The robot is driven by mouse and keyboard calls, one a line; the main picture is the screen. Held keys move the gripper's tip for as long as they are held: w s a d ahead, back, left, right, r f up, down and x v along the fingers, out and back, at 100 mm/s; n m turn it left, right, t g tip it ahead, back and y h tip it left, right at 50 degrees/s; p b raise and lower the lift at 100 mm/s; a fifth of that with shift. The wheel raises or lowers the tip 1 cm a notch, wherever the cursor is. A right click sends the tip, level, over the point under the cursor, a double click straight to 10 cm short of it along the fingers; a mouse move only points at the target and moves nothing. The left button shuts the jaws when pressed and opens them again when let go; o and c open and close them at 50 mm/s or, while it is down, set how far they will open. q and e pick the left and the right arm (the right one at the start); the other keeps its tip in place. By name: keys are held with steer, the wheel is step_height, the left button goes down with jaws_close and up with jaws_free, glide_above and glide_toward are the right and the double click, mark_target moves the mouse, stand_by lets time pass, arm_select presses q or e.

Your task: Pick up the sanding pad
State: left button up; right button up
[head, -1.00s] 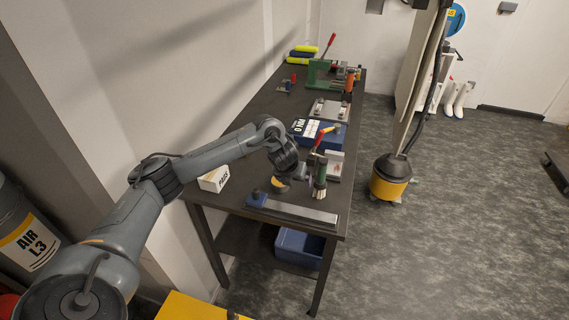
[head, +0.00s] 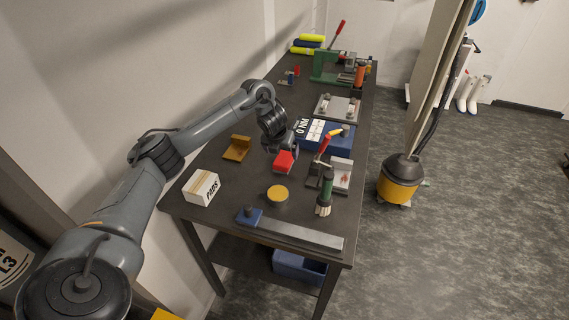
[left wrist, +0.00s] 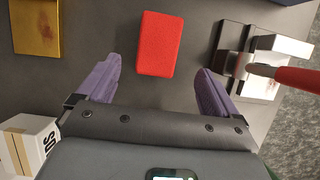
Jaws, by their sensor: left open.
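The sanding pad, seen as a red rough-faced block (head: 284,161), lies flat on the dark bench. In the left wrist view the red block (left wrist: 155,43) sits ahead of and between the fingertips, with clear gaps on both sides. My left gripper (head: 284,148) hovers over the pad in the head view and hides part of it. In the left wrist view my left gripper (left wrist: 158,70) is open and empty, its two purple-grey fingers spread wider than the pad. My right gripper is not in view.
Left of the pad are an ochre angle bracket (head: 237,148) and a white PADS box (head: 201,187). A round yellow-topped tin (head: 277,196) stands nearer. To the right are a red-handled metal fixture (head: 342,173) and a green-handled brush (head: 326,193). A blue box (head: 338,142) lies behind.

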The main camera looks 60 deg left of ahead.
mark_target(284, 158)
arm_select(q)
steer(key=shift+x, duration=1.15)
steer(key=shift+a+f, duration=0.1)
steer(key=shift+f, duration=0.15)
steer(key=shift+w+a+b+x, duration=0.15)
steer(key=shift+b+x, duration=0.1)
steer(key=shift+x, duration=1)
steer(key=shift+w+a+b+x, duration=0.1)
steer(key=shift+a+b+x, duration=0.1)
steer(key=shift+x, duration=1.1)
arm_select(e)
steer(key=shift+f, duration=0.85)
arm_select(q)
steer(key=shift+r, duration=0.2)
steer(key=shift+d+f, duration=0.1)
steer(key=shift+f, duration=0.15)
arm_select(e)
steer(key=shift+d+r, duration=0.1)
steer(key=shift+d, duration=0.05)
arm_select(q)
steer(key=shift+c, duration=0.2)
steer(key=c, duration=1)
